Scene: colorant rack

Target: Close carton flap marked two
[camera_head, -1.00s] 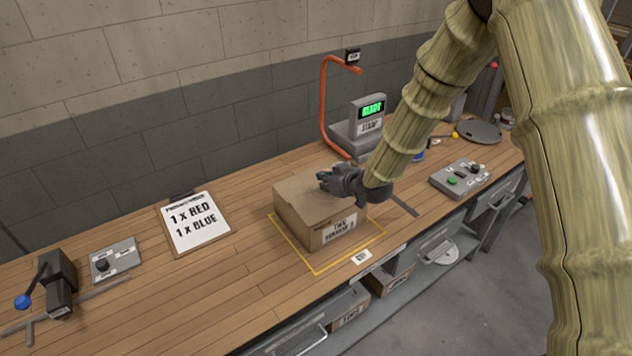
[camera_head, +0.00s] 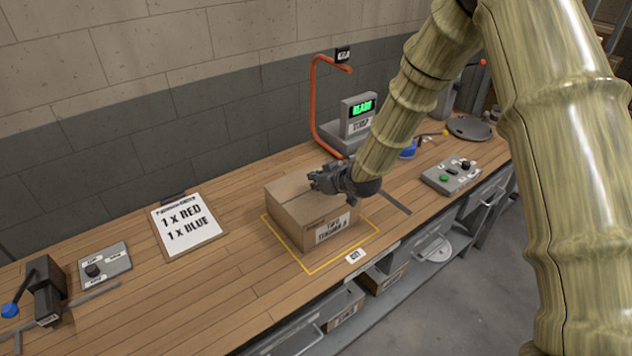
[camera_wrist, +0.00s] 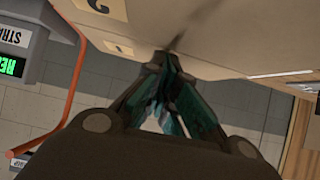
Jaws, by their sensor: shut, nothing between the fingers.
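The brown cardboard carton (camera_head: 285,218) stands on the bench inside a yellow outline, with a printed label on its front. Its top looks flat, with a seam across it. My gripper (camera_head: 314,182) is shut and empty at the right part of the carton's top and hides some of it. In the wrist view, the fingertips (camera_wrist: 164,62) are together close against the carton surface (camera_wrist: 215,35); I cannot tell if they touch. Two pale tags show there, one marked with a numeral (camera_wrist: 98,8) cut by the frame edge, the other small (camera_wrist: 118,47).
A scale with a green display (camera_head: 362,108) and an orange post (camera_head: 314,105) stand behind the carton. A control box (camera_head: 452,176) is to the right. An order clipboard (camera_head: 187,226) and a lever (camera_head: 42,290) are to the left. Bare bench lies left of the carton.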

